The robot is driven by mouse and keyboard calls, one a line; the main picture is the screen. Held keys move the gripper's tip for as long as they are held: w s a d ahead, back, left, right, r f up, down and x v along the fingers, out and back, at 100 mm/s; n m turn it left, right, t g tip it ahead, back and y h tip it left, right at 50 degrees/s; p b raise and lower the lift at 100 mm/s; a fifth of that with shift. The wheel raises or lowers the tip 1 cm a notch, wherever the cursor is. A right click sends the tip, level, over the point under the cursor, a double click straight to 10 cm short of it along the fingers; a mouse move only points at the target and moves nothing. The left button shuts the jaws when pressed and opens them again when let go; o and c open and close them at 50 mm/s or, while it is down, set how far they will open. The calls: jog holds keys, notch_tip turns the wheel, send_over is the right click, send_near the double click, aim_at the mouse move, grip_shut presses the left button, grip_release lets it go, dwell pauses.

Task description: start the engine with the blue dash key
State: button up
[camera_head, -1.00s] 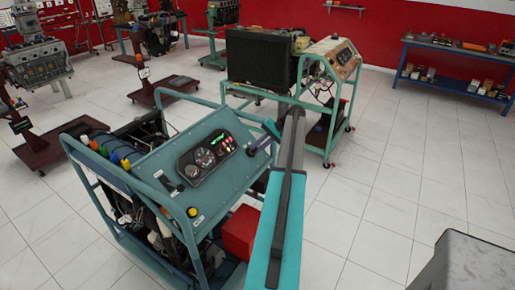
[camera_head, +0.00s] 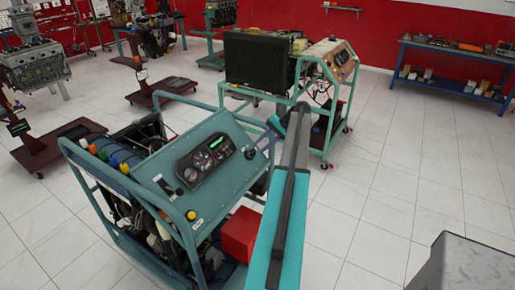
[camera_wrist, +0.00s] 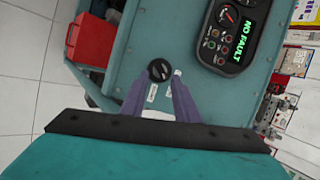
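The teal-blue dash panel (camera_head: 205,125) tops a wheeled engine trainer, and its gauge cluster (camera_head: 205,160) shows dials and a green display. In the wrist view the cluster (camera_wrist: 228,32) reads "NO FAULT". A round black key switch (camera_wrist: 160,70) sits on the panel beside small white labels. My gripper (camera_wrist: 159,85) is open, its two purple fingers apart and pointing at the switch, with the switch between or just beyond their tips. Whether they touch it I cannot tell. In the head view my gripper (camera_head: 258,147) is at the panel's right end. No blue key shows clearly.
A red box (camera_head: 239,234) sits low on the trainer's near right side. The teal tube frame (camera_head: 190,235) surrounds the panel. Another trainer with a radiator (camera_head: 260,62) stands behind my arm. A blue shelf table (camera_head: 450,50) is at the back right.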

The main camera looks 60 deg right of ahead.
jog(key=shift+p+v, duration=0.3)
jog(key=shift+v, duration=1.1)
